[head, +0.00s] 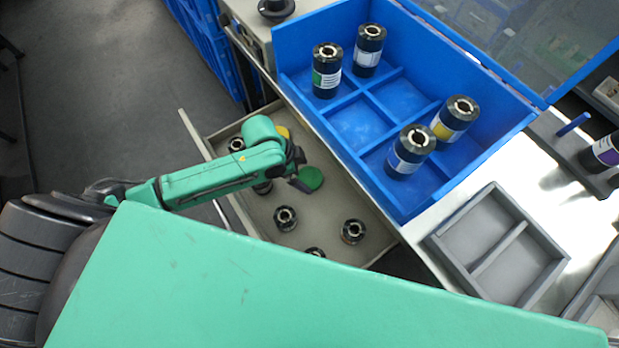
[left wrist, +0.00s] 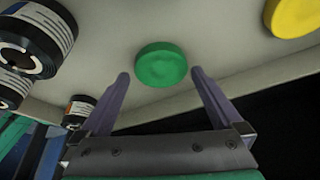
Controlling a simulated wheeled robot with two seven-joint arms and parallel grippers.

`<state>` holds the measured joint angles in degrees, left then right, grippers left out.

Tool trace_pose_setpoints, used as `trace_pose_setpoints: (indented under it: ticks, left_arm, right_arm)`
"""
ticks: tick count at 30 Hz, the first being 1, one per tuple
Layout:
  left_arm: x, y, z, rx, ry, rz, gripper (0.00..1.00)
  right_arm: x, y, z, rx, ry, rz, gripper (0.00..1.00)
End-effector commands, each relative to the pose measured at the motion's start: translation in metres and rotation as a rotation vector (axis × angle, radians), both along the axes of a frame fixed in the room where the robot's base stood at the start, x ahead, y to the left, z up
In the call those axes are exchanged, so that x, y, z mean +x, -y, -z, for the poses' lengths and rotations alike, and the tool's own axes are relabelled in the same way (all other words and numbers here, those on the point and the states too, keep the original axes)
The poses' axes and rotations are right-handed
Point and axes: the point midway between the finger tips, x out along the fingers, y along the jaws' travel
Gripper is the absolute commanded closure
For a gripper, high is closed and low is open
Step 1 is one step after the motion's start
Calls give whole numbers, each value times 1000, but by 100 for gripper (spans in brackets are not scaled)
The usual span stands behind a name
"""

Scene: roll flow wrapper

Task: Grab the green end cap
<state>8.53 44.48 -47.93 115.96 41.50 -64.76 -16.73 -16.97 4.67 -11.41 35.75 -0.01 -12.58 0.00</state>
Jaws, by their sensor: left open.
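The green end cap (head: 309,178) is a flat round disc in the grey drawer, just right of my left gripper (head: 297,182) in the head view. In the left wrist view the green cap (left wrist: 161,64) lies on the pale drawer floor, just beyond and between the two fingertips. My left gripper (left wrist: 158,82) is open and holds nothing. A yellow cap (head: 283,132) lies behind my left wrist, partly hidden; it also shows in the left wrist view (left wrist: 292,17). My right gripper is not in view.
Several black rolls, one here (head: 285,217), stand in the grey drawer (head: 330,190) around the gripper. A blue divided crate (head: 357,128) with labelled rolls stands at the right. A grey two-part tray (head: 497,245) lies on the bench.

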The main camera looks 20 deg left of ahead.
Motion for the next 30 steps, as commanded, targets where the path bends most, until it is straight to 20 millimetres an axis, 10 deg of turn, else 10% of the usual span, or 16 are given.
trace_pose_setpoints:
  ticks: [10,15,30]
  left_arm:
    - [4,7,18,0,3,-1,4]
    - [4,7,18,0,3,-1,61]
    - [-2,-6,6,3,-1,-2,61]
  right_arm:
    - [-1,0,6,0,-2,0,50]
    - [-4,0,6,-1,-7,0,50]
    - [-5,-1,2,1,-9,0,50]
